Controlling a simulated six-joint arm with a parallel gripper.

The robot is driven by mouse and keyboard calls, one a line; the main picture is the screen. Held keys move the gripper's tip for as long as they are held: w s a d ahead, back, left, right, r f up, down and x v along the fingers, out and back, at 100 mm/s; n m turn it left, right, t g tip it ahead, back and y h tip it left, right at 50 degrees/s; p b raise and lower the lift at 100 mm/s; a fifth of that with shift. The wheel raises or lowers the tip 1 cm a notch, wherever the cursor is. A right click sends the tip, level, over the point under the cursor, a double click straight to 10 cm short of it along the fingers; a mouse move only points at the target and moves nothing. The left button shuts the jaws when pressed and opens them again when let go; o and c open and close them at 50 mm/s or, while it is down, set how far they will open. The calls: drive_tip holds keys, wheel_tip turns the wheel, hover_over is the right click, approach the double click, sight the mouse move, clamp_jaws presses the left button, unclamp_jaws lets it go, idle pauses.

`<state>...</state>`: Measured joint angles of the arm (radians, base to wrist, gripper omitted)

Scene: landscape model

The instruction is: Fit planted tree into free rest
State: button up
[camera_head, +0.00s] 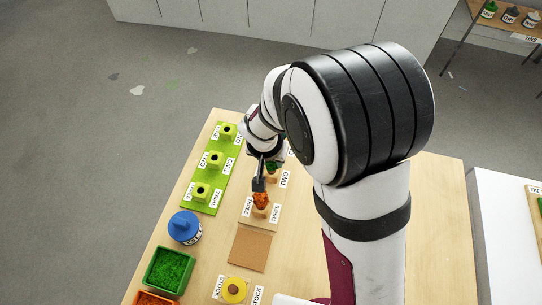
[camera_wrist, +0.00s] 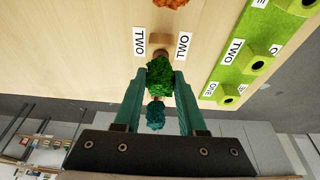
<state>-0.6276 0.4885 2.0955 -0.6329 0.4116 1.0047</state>
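A green tree (camera_wrist: 160,78) stands in a small wooden rest between two TWO labels. In the head view this tree (camera_head: 272,168) is partly hidden by my arm. My gripper (camera_wrist: 160,72) has its two teal fingers apart, one on each side of the green foliage; contact is not clear. In the head view my gripper (camera_head: 258,184) is over the tree row. A teal tree (camera_wrist: 155,115) shows between the fingers, farther back. An orange tree (camera_head: 261,200) stands at THREE. A green board (camera_head: 205,178) carries three lime sockets with dark, empty-looking holes, labelled ONE, TWO and THREE.
A brown square (camera_head: 250,248) lies bare in front of the row. A yellow STOCK piece (camera_head: 235,290) is at the front. A blue-topped jar (camera_head: 184,227), a green-filled bin (camera_head: 168,270) and an orange-filled bin (camera_head: 153,299) line the left edge. The table's right side is clear.

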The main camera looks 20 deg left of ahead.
drive_tip(key=o, duration=0.5)
drive_tip(key=v, duration=1.5)
drive_tip(key=shift+s+r, duration=0.15)
drive_tip(key=shift+r, duration=0.25)
drive_tip(key=s+d+m+g, duration=0.25)
drive_tip(key=s+d, duration=0.25)
drive_tip(key=d, duration=0.6)
drive_tip(key=s+d+m, duration=0.1)
drive_tip(key=s, duration=0.3)
drive_tip(key=s+d+m+y, duration=0.1)
drive_tip(key=s+d, duration=0.1)
drive_tip(key=s, duration=0.2)
drive_tip(key=s+d+m+g, duration=0.1)
drive_tip(key=s+d, duration=0.1)
drive_tip(key=s, duration=0.1)
drive_tip(key=shift+s+d+f+y, duration=0.25)
drive_tip(key=shift+s+f+y, duration=0.1)
drive_tip(key=shift+s+y, duration=0.05)
